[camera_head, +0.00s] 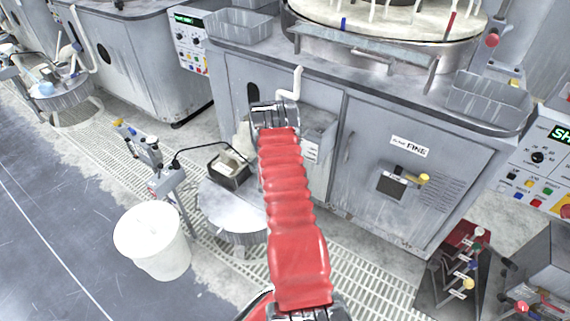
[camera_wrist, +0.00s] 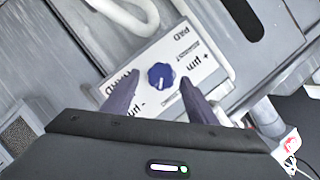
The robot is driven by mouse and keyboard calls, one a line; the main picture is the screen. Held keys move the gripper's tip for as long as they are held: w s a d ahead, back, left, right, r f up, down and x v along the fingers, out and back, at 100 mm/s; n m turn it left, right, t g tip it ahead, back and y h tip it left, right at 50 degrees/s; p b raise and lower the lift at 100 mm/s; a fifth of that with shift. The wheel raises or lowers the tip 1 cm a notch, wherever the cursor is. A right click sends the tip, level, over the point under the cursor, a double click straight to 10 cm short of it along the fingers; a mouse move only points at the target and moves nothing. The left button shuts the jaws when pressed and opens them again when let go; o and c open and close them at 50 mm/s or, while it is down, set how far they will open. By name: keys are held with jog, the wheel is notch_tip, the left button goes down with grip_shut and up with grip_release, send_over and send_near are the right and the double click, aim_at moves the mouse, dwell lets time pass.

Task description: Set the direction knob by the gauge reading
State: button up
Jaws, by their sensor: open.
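In the wrist view, a blue round knob (camera_wrist: 161,77) sits on a white label panel (camera_wrist: 205,64). The panel's print is upside down here: "+ µm" to the right, "- µm" to the lower left, with "PAD" and "HAND" wording. My gripper (camera_wrist: 159,80) is open, its two dark fingers on either side of the knob; I cannot tell whether they touch it. In the head view, the end of my red-sleeved arm hides the knob and my fingers. I cannot make out a gauge reading in either view.
A grey cabinet (camera_head: 372,215) marked "FINE" stands right of my arm under a round platen (camera_head: 390,18). A white bent pipe (camera_wrist: 125,14) runs close above the panel. A white bucket (camera_head: 150,232) and a steel drum (camera_head: 225,208) stand left. A button panel (camera_head: 535,165) is far right.

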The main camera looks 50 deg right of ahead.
jog(key=v, duration=1.2)
jog(key=shift+a, duration=0.25)
jog(key=shift+s, duration=0.1)
jog(key=s+a+f+n+g+y, duration=0.1)
jog(key=a+f+n+y, duration=0.3)
jog(key=a+f+y, duration=0.45)
jog(key=a+n, duration=0.2)
jog(key=a, duration=0.2)
jog(key=a+r+n+g+y, duration=0.2)
jog(key=a+r+n+y, duration=0.4)
jog(key=a+r, duration=0.75)
jog(key=s+a+r+n+t, duration=0.1)
jog(key=s+a+r+n, duration=0.2)
jog(key=r, duration=0.7)
jog(key=s+a+r+n+t, duration=0.1)
jog(key=s+a+r+n, duration=0.3)
jog(key=s+a+r, duration=0.3)
jog(key=s+a+r+n+t, duration=0.1)
jog(key=s+a+r+n, duration=0.3)
jog(key=a+r, duration=0.6)
notch_tip(320, 180, up, 5)
jog(key=shift+s+a+f+h, duration=0.15)
jog(key=shift+s+a+h, duration=0.2)
jog(key=shift+s, duration=0.2)
